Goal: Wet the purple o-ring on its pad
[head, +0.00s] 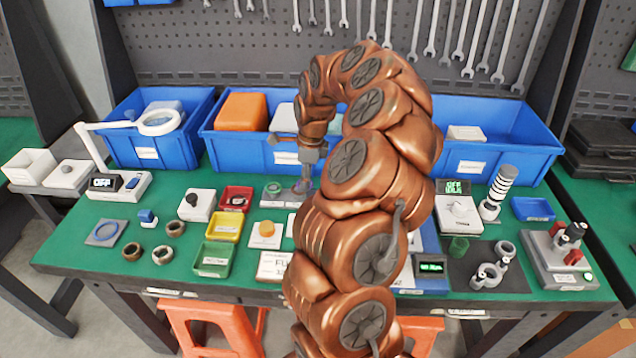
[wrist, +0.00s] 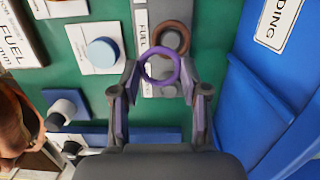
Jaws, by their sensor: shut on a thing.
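The purple o-ring (wrist: 176,70) sits between the fingertips of my gripper (wrist: 160,72) in the wrist view. My gripper is shut on it. In the head view my gripper (head: 304,174) hangs over a grey plate (head: 280,200) near the back of the green bench, and the purple ring shows small at its tips. Whether the ring touches the plate is unclear. A light-blue round pad (wrist: 102,52) on a white square lies to the left of the ring in the wrist view. In the head view an orange round pad (head: 266,229) sits on a white square. My arm hides the bench middle.
A brown ring (wrist: 172,37) lies just beyond the purple one. Blue bins (head: 240,150) line the back edge. Red (head: 235,193), yellow (head: 225,227) and green (head: 213,262) trays stand left of the pads. A valve fixture (head: 560,265) stands at the right end.

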